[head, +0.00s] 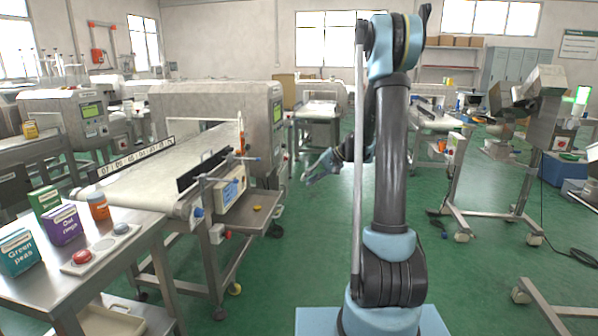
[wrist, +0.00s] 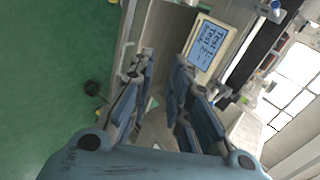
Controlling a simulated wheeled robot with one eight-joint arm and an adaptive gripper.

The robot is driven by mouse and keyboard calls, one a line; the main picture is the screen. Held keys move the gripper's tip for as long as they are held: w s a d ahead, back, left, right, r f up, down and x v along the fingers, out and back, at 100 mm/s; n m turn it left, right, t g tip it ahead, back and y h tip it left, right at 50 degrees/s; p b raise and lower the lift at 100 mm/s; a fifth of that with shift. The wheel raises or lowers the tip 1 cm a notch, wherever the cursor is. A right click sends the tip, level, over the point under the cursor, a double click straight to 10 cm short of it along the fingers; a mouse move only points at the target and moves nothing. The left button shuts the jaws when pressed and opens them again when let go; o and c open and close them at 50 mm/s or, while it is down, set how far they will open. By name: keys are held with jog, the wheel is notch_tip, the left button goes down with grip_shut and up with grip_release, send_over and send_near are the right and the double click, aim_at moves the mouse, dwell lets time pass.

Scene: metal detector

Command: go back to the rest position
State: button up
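My gripper (head: 322,168) hangs in free air behind and to the left of my arm's column in the head view, to the right of the conveyor metal detector. In the wrist view my gripper (wrist: 160,88) has its two fingers apart with nothing between them. The metal detector (head: 215,115) has a belt (head: 165,185) running through it and a control box (head: 232,190) on its side. The lit screen of that box (wrist: 211,46) shows close by in the wrist view, beyond the fingers.
A steel table (head: 60,270) at front left holds a teal green peas box (head: 18,252), a purple box (head: 62,226), a green box (head: 45,202), an orange bottle (head: 98,206) and a red button (head: 82,256). A wheeled metal stand (head: 530,180) is at right. Green floor lies clear between.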

jog(key=s+d+r+h, duration=0.1)
jog(key=s+d+h, duration=0.15)
jog(key=s, duration=0.85)
jog(key=s+d+r+n+h, duration=0.15)
jog(key=s+d, duration=0.25)
jog(key=s, duration=0.7)
jog(key=s+d+h, duration=0.3)
jog(key=s, duration=0.7)
jog(key=s+d+f+h, duration=0.1)
jog(key=s+d+f, duration=0.1)
jog(key=s, duration=0.3)
jog(key=s+d+f+h, duration=0.1)
jog(key=s+d+f, duration=0.2)
jog(key=s, duration=0.2)
jog(key=shift+s+f, duration=0.15)
jog(key=shift+s, duration=0.25)
jog(key=shift+w+f, duration=0.2)
jog(key=shift+w, duration=0.25)
